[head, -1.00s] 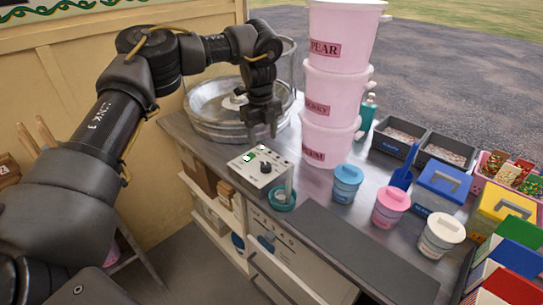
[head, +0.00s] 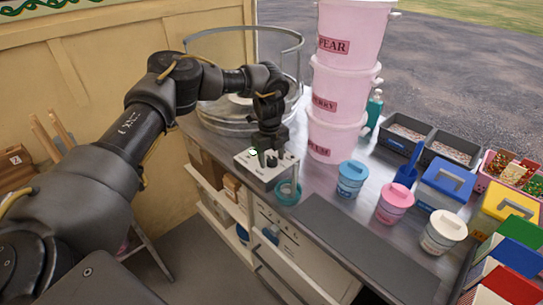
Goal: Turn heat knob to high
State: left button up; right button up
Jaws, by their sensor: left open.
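The control box (head: 287,166) is a small white-topped unit on the metal counter, in front of the candyfloss pan. The dark heat knob (head: 271,161) is on its top, partly hidden by my left gripper. My left gripper (head: 266,157) points down over the box, its fingers open and right at the knob. I cannot tell whether the fingers touch the knob or which way the knob is turned. My right gripper is not in view.
The round metal pan (head: 222,122) with a clear guard stands behind the gripper. Stacked pink tubs (head: 337,98) rise close on the right. A teal ring-shaped holder (head: 287,193) sits at the box's front. Lidded blue (head: 351,180) and pink (head: 394,203) pots stand further right.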

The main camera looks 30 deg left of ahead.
pick_arm(q)
jog(key=shift+c, duration=0.8)
jog(key=c, duration=0.8)
